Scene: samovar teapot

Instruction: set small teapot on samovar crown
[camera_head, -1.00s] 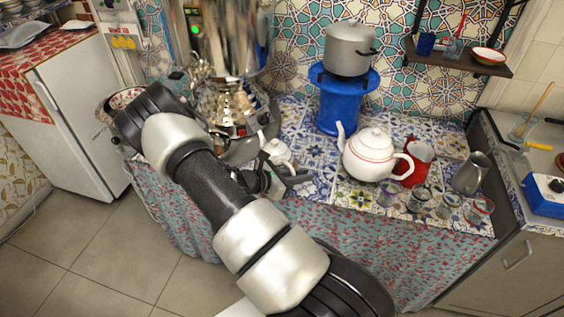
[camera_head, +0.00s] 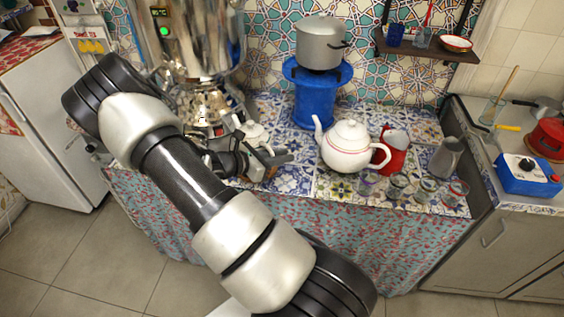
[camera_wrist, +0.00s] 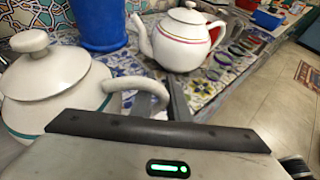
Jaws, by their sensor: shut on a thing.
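The small white teapot (camera_head: 250,132) is by my gripper (camera_head: 262,162), in front of the samovar. In the wrist view the small teapot (camera_wrist: 48,85) fills the left side, with its lid, knob and a teal band showing. Its handle (camera_wrist: 140,88) reaches to my gripper (camera_wrist: 172,105), which is shut on it; the exact contact is partly hidden. I cannot tell whether the teapot's base touches the counter. The tall metal samovar (camera_head: 192,45) stands at the back left, its crown cut off by the top of the head view.
A larger white teapot (camera_head: 346,148) with a red line stands to the right, near a red jug (camera_head: 394,152), glasses and a grey pitcher (camera_head: 445,158). A blue stand (camera_head: 315,100) bears a grey pot (camera_head: 320,45). A shelf (camera_head: 425,47) hangs at upper right.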

